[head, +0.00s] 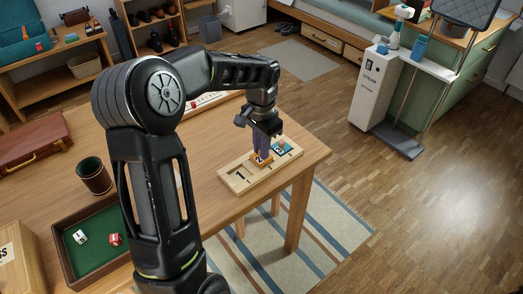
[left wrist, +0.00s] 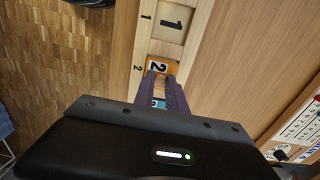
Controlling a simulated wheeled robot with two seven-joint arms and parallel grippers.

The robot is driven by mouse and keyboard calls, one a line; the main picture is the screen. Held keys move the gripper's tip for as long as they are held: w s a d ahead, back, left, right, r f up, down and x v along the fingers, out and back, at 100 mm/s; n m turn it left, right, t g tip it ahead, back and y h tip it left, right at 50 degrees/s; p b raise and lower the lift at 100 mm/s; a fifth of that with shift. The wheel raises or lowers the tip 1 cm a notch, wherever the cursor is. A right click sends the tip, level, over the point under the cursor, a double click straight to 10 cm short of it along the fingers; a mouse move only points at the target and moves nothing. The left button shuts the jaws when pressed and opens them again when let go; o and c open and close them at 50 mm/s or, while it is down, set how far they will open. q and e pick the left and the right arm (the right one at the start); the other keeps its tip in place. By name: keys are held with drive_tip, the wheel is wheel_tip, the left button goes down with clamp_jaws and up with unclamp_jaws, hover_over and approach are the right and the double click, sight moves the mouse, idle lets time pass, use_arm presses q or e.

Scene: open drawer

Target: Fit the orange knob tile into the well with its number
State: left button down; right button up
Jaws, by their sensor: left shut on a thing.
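The wooden number board (head: 236,185) lies near the table's right corner. Its well marked 1 (head: 241,176) is empty and also shows in the left wrist view (left wrist: 172,18). The orange knob tile (head: 261,161) bears a 2 and is over the middle well, beside the rim's printed 2; the left wrist view shows it too (left wrist: 157,67). I cannot tell whether it sits flush. My left gripper (head: 262,155), with purple fingers (left wrist: 172,88), points down and is shut on the tile's knob, which the fingers hide. A teal tile (head: 283,148) is at the board's far end. My right gripper is out of view.
A green-lined dice tray (head: 76,262), a brown cup (head: 94,176) and a brown case (head: 32,146) are on the table's left. The table edge is close to the board's right.

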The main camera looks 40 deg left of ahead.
use_arm(q)
drive_tip(key=shift+f, duration=0.65)
drive_tip(key=shift+f, duration=0.15)
drive_tip(key=c, duration=1.4)
unclamp_jaws()
drive_tip(key=shift+o, duration=0.2)
drive_tip(key=shift+r, duration=0.2)
wheel_tip(320, 180, up, 12)
drive_tip(key=shift+p, duration=0.4)
